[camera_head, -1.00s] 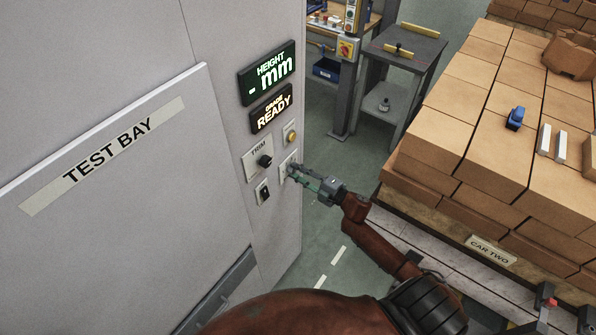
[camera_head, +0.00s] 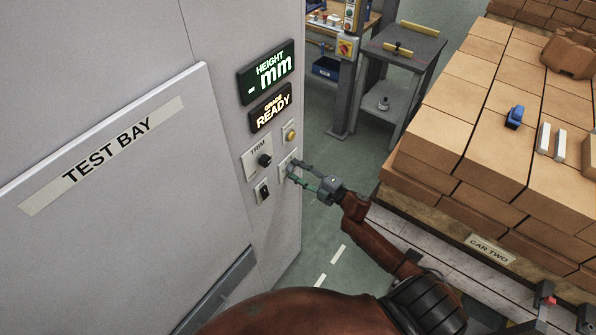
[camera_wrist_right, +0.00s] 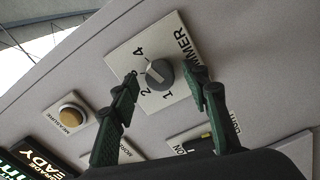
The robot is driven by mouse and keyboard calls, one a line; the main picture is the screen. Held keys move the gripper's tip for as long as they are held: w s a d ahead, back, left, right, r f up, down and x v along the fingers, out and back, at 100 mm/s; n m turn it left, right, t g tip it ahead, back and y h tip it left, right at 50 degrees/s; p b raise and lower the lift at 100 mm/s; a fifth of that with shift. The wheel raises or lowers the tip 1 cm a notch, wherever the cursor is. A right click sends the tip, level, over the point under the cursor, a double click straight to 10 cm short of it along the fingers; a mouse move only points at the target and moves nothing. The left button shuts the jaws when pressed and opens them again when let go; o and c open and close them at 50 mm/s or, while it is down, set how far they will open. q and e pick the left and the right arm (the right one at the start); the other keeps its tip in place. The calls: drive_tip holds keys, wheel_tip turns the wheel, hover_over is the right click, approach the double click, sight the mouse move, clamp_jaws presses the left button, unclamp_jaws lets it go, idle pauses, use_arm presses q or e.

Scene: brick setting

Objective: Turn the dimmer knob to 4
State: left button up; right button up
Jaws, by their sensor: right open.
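The dimmer knob (camera_wrist_right: 159,75) is a round grey knob with a light pointer line, on a pale plate marked DIMMER (camera_wrist_right: 178,35) in the right wrist view. Numerals 1, 2 and 4 are readable around it; which mark the pointer meets is hard to tell. My right gripper (camera_wrist_right: 166,82) is open, one finger on each side of the knob, with gaps visible between fingers and knob. In the head view my right gripper (camera_head: 292,171) is at the panel and hides most of the dimmer plate (camera_head: 285,164). My left gripper is not in view.
Beside the dimmer are the black TRIM knob (camera_head: 265,160), a dark rocker switch (camera_head: 264,191) and a yellow MEASURE button (camera_head: 291,135). Above are a HEIGHT display (camera_head: 267,73) and a display reading READY (camera_head: 271,107). Stacked bricks (camera_head: 450,120) stand to the right.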

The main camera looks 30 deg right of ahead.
drive_tip(key=shift+s+d+f, duration=0.1)
drive_tip(key=shift+s+d, duration=0.1)
drive_tip(key=shift+s, duration=0.2)
drive_tip(key=v, duration=1.1)
